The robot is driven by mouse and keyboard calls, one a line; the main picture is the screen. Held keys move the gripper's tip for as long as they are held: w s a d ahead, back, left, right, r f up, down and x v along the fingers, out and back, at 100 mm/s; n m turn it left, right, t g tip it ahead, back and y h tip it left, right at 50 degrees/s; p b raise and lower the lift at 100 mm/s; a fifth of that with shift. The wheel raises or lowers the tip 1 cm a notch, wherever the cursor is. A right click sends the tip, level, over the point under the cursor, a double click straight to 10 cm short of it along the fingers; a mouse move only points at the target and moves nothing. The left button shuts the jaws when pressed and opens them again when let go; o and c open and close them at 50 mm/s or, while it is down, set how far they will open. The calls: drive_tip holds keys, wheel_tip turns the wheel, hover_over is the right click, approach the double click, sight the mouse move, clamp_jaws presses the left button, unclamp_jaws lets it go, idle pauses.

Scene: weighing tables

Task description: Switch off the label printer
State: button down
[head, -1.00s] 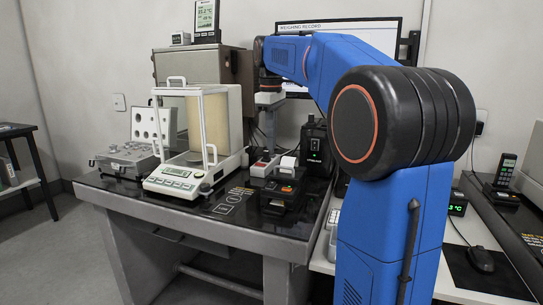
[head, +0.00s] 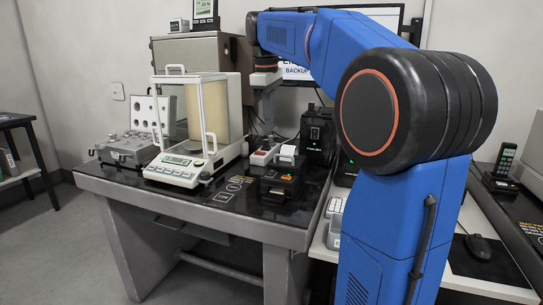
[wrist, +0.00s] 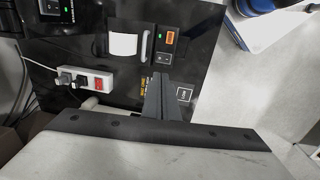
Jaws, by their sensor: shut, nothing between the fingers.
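The label printer (head: 281,186) is a black box with a white paper roll and an orange button, standing near the front right of the dark weighing table. In the wrist view the printer (wrist: 113,20) shows its white roll at upper middle. Its green lamp is lit beside the orange button (wrist: 170,37). A small black rocker switch (wrist: 163,58) lies just below that button. My gripper (wrist: 161,76) is shut and empty, its fingertips just below the switch in the picture; the height gap cannot be judged. In the head view my gripper (head: 266,79) is above and behind the printer.
A power strip (wrist: 74,86) with plugs and a red switch lies left of the printer in the wrist view. A balance with a glass draft shield (head: 172,168) stands left of the printer. A black box with a green lamp (head: 317,140) stands behind it.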

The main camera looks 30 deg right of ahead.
sight(272, 171)
drive_tip(key=shift+f, duration=0.1)
drive_tip(key=f, duration=0.4)
drive_tip(key=d+f, duration=0.1)
drive_tip(key=f, duration=0.4)
drive_tip(key=w+f, duration=0.1)
drive_tip(key=f, duration=0.3)
drive_tip(key=shift+d+f, duration=0.2)
drive_tip(key=shift+f, duration=0.15)
